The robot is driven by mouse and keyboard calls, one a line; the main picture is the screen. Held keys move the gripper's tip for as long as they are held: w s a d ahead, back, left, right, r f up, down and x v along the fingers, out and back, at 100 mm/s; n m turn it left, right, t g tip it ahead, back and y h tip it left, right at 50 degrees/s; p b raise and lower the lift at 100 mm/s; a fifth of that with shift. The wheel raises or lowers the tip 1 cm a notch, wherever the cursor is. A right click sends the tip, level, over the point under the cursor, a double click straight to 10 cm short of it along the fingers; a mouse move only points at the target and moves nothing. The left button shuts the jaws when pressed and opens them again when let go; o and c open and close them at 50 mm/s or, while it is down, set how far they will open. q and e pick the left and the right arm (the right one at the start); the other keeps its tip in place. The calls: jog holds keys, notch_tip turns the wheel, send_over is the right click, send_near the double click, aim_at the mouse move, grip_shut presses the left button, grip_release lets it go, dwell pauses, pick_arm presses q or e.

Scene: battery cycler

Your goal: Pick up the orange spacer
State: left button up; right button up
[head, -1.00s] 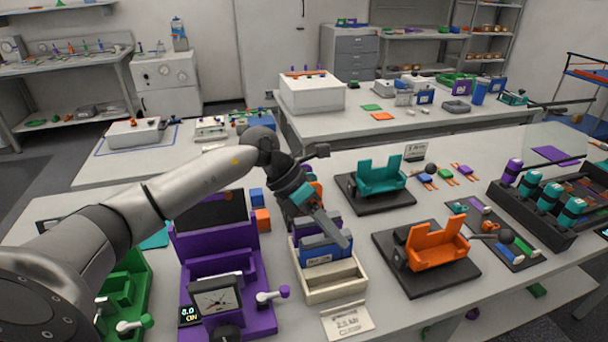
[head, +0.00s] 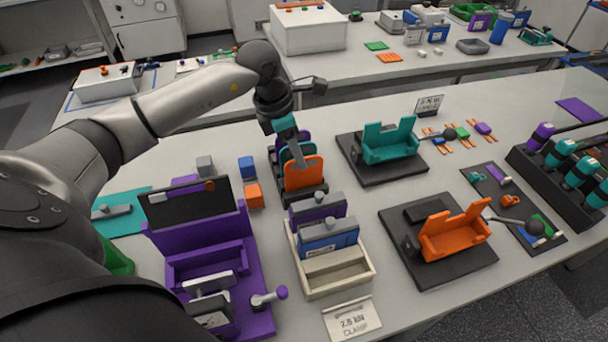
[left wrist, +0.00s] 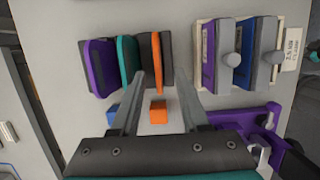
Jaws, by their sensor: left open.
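An orange spacer (head: 304,174), a thin upright plate, stands in a black rack (head: 318,193) behind the cream tray. A teal plate and a purple plate stand beside it. In the left wrist view the orange spacer (left wrist: 157,60) appears edge-on, next to a dark rack part. My left gripper (head: 300,158) is above and close to the rack, pointing down. Its fingers (left wrist: 160,70) are open, and the spacer's edge shows between their tips. I cannot see any contact. My right gripper is not in view.
Orange and blue blocks (head: 254,195) (head: 247,167) and a grey block (head: 205,166) lie left of the rack. A cream tray (head: 340,283) with purple and blue units stands in front. A purple fixture (head: 254,262) is at left, teal and orange cradles (head: 388,141) (head: 452,235) at right.

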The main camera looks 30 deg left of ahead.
aim_at(308, 171)
pick_arm(q)
jog(key=x, duration=0.7)
jog(key=shift+w+d+f, duration=0.1)
jog(key=shift+w+f, duration=0.05)
jog(key=shift+w, duration=0.25)
grip_shut()
dwell(0.3)
